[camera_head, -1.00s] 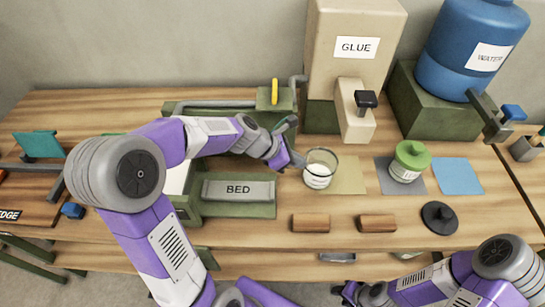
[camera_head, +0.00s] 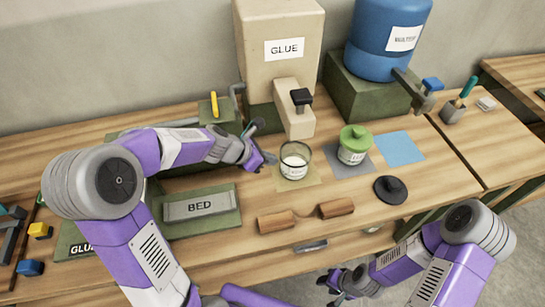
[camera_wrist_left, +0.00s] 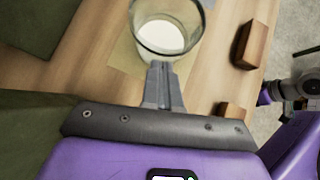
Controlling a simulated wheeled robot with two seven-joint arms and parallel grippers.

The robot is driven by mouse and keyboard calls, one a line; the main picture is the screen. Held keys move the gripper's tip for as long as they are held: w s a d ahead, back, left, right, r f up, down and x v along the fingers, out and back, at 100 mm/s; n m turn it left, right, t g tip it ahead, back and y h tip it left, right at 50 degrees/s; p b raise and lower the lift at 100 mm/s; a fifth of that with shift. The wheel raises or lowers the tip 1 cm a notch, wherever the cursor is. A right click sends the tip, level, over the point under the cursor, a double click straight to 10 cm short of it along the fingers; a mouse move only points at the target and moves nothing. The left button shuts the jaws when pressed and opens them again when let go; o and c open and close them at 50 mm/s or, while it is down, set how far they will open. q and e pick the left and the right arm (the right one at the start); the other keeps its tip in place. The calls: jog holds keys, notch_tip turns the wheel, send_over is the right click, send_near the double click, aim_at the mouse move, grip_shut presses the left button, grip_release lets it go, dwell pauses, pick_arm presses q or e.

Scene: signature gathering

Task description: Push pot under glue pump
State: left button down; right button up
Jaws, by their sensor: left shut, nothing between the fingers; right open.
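The pot (camera_head: 294,162) is a clear open glass with a white label and pale contents. It stands upright on the tan square (camera_head: 311,179), in front of the glue pump (camera_head: 295,115), a beige spout with a black knob below the GLUE box (camera_head: 268,68). My left gripper (camera_head: 269,158) is shut and empty at the pot's left side. In the left wrist view its closed fingertips (camera_wrist_left: 160,68) are at the near side of the pot (camera_wrist_left: 165,38), touching or almost touching it. My right gripper (camera_head: 335,286) is open and empty, low in front of the table.
A green-lidded jar (camera_head: 354,145) stands on a grey square just right of the pot. A blue square (camera_head: 400,148) and a black knobbed lid (camera_head: 390,189) lie further right. The wooden handles (camera_head: 276,222) lie in front. The BED block (camera_head: 200,205) is below my left forearm.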

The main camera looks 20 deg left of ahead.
pick_arm(q)
jog(key=s+a+f+p+v, duration=0.1)
jog(key=p+v, duration=0.2)
jog(key=v, duration=0.8)
jog(key=shift+r, duration=0.2)
jog(key=shift+s+a, duration=0.15)
